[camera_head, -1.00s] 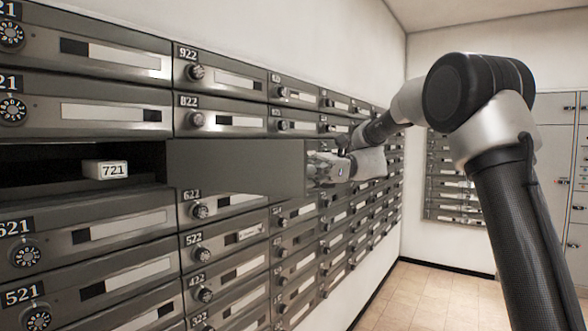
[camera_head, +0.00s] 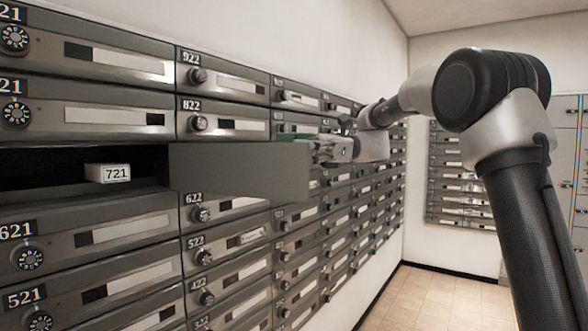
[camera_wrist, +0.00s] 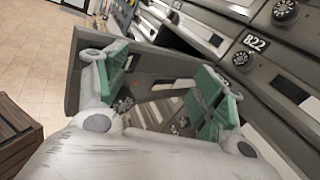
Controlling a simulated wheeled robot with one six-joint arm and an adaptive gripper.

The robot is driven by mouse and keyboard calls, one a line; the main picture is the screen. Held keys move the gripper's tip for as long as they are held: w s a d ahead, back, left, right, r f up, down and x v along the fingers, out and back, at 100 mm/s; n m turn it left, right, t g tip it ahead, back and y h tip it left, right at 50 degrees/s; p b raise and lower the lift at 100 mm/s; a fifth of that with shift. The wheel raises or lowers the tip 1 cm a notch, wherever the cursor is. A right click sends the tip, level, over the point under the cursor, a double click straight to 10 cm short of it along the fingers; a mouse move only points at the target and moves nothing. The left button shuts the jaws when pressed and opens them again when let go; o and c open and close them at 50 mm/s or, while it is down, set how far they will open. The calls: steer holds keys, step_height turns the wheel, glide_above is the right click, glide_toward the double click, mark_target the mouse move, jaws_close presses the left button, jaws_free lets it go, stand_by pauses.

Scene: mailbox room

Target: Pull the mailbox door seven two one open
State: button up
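The mailbox door 721 (camera_head: 240,172) stands swung out from the wall, its grey panel reaching to the right. The grey door panel (camera_wrist: 73,75) shows around and beyond the fingers. Whether a finger touches it I cannot tell.
Shut mailboxes with round dials surround the opening, such as 822 (camera_head: 222,124) above and 622 (camera_head: 230,205) below. The tiled floor (camera_head: 430,295) to the right is clear. A brown slatted object (camera_wrist: 15,135) stands at left in the wrist view.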

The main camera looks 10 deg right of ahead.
step_height(320, 180, up, 4)
steer(key=shift+d+r, duration=0.1)
steer(key=shift+r, duration=0.15)
stand_by(0.5)
